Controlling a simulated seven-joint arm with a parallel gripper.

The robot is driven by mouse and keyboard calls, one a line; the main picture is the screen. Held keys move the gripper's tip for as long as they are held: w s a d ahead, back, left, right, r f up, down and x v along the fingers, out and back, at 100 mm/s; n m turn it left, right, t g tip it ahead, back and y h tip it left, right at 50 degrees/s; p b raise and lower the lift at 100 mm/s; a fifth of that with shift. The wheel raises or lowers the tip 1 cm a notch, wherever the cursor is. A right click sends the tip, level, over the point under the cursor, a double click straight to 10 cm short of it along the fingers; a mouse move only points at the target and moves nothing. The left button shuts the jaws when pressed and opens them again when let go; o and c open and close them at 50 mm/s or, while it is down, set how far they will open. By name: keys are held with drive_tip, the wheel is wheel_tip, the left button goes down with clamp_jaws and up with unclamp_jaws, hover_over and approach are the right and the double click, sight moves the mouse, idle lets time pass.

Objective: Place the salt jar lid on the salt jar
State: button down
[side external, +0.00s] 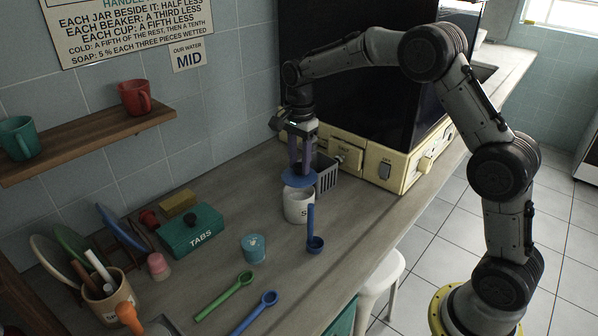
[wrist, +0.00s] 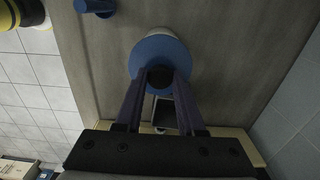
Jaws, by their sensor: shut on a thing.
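The salt jar (side external: 297,208) is a white pot with a letter S showing, standing upright on the counter. The salt jar lid (side external: 298,181) is a round blue disc directly over the jar's mouth. My gripper (side external: 301,169) points down from above and is shut on the lid at its top. In the wrist view the lid (wrist: 158,52) lies between and beyond the fingertips of my gripper (wrist: 160,76), with a dark knob between them. A pale strip of the jar (wrist: 158,32) shows past the lid's far edge. I cannot tell whether the lid touches the rim.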

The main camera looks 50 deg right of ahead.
sight(299, 175)
drive_tip(key=shift+w+f, duration=0.1)
drive_tip(key=shift+f, duration=1.55)
drive_tip(key=shift+f, duration=0.6)
drive_tip(key=c, duration=0.5)
unclamp_jaws()
